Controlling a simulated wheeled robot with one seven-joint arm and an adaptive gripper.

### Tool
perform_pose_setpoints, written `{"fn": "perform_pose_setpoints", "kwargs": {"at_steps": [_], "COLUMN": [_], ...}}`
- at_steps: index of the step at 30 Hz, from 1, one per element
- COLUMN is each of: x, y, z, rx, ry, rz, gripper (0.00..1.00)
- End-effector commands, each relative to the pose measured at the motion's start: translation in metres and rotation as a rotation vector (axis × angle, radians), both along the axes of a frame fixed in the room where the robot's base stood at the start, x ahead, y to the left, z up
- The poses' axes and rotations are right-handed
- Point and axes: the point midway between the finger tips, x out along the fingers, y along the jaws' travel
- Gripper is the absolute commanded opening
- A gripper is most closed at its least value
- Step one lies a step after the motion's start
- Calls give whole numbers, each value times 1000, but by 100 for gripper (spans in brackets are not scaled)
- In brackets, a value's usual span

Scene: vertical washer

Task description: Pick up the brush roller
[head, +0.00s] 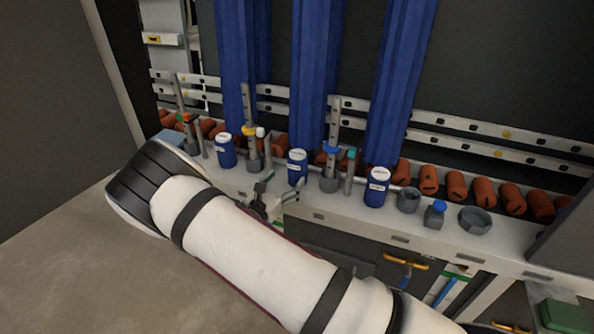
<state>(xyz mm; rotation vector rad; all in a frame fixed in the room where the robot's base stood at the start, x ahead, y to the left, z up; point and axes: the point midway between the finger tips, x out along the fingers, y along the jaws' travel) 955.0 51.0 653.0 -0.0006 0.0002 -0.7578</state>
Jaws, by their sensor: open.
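A row of short orange-brown rollers (428,180) runs along the back of the light ledge (330,206). They look like brush rollers, but I cannot tell which single one the task means. Blue containers and posts in front hide parts of the row. My gripper (268,190) is at the ledge's front edge, left of the middle container, partly hidden behind my white arm. It is open, and I see nothing between its fingers. The rollers are behind it, apart from it.
Blue-and-white containers (376,190) and upright posts stand along the ledge. A grey cup (408,200), a small blue-topped bottle (435,214) and a round grey bowl (474,221) are to the right. Blue curtain strips (398,80) hang behind. Cabinets with a yellow handle (405,262) are below.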

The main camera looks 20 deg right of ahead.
Motion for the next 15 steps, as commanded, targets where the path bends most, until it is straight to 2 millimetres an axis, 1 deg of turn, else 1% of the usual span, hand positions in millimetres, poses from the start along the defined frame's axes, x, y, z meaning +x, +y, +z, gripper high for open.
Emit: {"fn": "perform_pose_setpoints", "kwargs": {"at_steps": [3, 10, 15], "x": [10, 17, 30], "y": [-10, -18, -36], "z": [0, 0, -2], "rx": [0, 1, 1], "ry": [-1, -1, -2], "rz": [-2, -2, -4], "gripper": [75, 75, 75]}}
